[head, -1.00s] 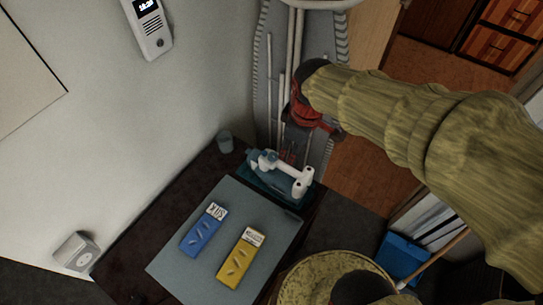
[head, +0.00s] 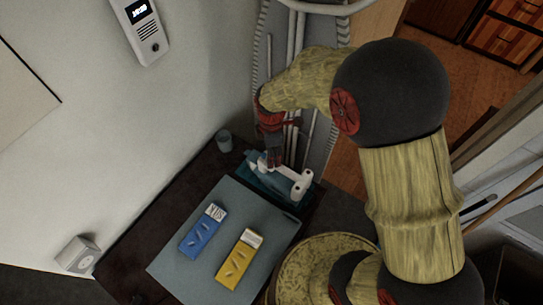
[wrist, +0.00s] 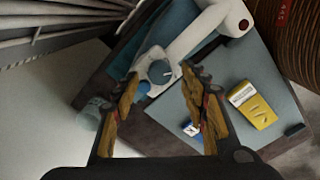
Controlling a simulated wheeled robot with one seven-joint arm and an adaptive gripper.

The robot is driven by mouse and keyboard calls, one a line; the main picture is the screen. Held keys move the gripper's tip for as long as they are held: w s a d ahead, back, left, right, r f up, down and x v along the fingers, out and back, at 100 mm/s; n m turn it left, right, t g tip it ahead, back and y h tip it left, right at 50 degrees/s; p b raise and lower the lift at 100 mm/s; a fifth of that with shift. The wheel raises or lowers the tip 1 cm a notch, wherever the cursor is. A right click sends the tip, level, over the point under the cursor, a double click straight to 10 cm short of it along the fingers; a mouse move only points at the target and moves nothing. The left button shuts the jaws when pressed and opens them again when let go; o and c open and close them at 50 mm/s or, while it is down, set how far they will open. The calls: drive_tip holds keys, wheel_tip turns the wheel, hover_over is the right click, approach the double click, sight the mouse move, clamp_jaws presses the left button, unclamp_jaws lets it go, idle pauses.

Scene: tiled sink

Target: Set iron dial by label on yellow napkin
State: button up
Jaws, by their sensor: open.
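The white iron (head: 291,178) lies on a teal base (head: 262,184) at the back of the dark table. In the wrist view its white body (wrist: 203,30) and a round teal dial (wrist: 160,71) with a light pointer mark show. The yellow napkin (head: 240,260) with a white label (head: 253,237) lies on the grey mat; the label's print is too small to read. The napkin also shows in the wrist view (wrist: 254,105). My gripper (head: 272,163) is open above the iron. In the wrist view its fingertips (wrist: 161,80) are on either side of the dial; contact cannot be told.
A blue napkin (head: 204,231) with a white label lies left of the yellow one on the grey mat (head: 172,271). A small cup (head: 224,141) stands by the wall. Light pipes (head: 297,60) rise behind the iron. A round patterned seat (head: 310,262) is at the front.

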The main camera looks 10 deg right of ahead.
drive_tip(key=shift+f, duration=0.7)
drive_tip(key=c, duration=0.3)
drive_tip(key=c, duration=0.8)
clamp_jaws()
drive_tip(key=shift+m, duration=0.3)
drive_tip(key=m+p, duration=0.2)
drive_tip(key=m, duration=0.3)
drive_tip(key=shift+r, duration=0.1)
drive_tip(key=m+p, duration=0.2)
drive_tip(key=m, duration=0.4)
drive_tip(key=shift+m, duration=0.4)
